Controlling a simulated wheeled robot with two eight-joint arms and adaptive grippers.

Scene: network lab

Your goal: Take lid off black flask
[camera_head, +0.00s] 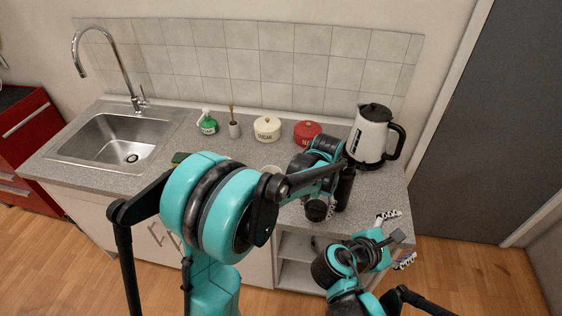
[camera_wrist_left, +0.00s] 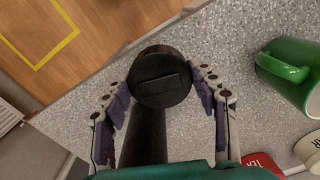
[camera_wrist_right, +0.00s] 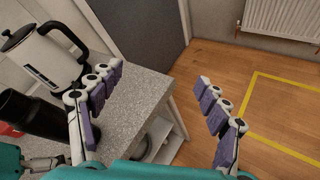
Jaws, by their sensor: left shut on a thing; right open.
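The black flask (camera_head: 346,188) appears upright near the right end of the counter, in front of the kettle. It also shows at the left of the right wrist view (camera_wrist_right: 38,117). My left gripper (camera_wrist_left: 161,80) is shut on a round black lid (camera_wrist_left: 160,92) with a raised bar across it. In the head view the lid (camera_head: 316,211) appears left of the flask and apart from it. I cannot tell whether the dark shape under it in the left wrist view is flask or shadow. My right gripper (camera_wrist_right: 160,78) is open and empty beyond the counter's right front corner.
A white-and-black kettle (camera_head: 370,137) stands behind the flask. A red tin (camera_head: 307,131), a white sugar tin (camera_head: 267,128) and a green spray bottle (camera_head: 207,122) line the back. A green mug (camera_wrist_left: 291,72) is beside my left gripper. The sink (camera_head: 125,138) is far left.

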